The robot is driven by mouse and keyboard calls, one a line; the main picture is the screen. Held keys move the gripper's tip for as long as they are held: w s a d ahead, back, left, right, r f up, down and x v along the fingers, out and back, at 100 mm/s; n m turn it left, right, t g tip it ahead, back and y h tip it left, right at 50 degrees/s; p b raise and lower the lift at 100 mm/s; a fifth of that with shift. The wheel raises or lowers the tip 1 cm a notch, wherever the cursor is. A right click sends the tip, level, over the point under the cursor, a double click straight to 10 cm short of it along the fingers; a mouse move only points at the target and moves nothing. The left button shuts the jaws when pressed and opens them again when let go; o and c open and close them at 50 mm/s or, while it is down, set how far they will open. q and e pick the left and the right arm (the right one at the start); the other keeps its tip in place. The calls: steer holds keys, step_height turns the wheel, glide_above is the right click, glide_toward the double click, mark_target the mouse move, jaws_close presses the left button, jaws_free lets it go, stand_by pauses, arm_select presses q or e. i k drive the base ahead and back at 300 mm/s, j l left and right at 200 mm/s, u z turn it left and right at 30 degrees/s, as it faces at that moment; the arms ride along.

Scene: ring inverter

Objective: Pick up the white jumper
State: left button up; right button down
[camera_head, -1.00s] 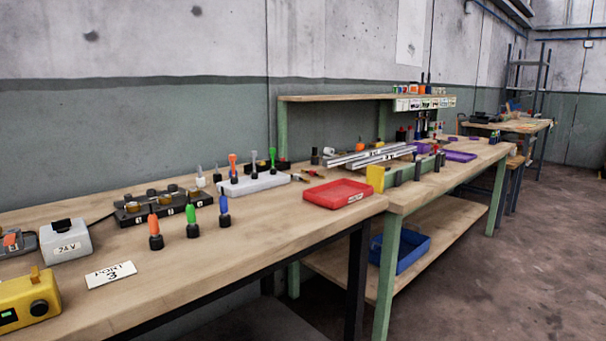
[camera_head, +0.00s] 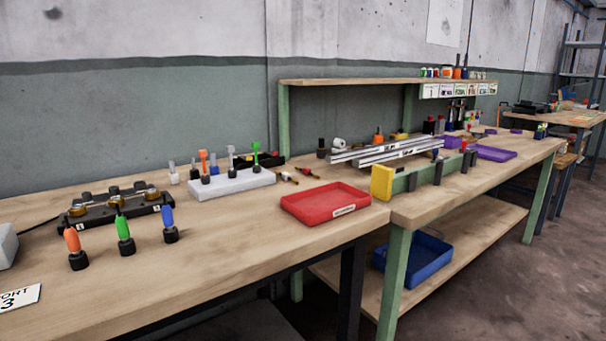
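Several upright plug-like pieces with coloured tops stand at a white block (camera_head: 232,184) on the near bench. I cannot tell which is the white jumper. An orange one (camera_head: 204,161) and a green one (camera_head: 256,153) stand among them. Neither of my grippers is in view.
Orange (camera_head: 74,245), green (camera_head: 123,232) and blue (camera_head: 169,220) handled tools stand in front of a black terminal unit (camera_head: 115,208). A red tray (camera_head: 325,204) lies right of the block. The front of the near bench (camera_head: 215,250) is clear.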

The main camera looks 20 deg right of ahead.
mark_target(286, 176)
steer(key=i+l, duration=0.1)
steer(key=l, duration=0.45)
steer(key=i+l, duration=0.1)
steer(key=l, duration=0.45)
steer(key=i+l, duration=0.1)
steer(key=l, duration=0.45)
steer(key=i+l, duration=0.15)
steer(key=l, duration=0.4)
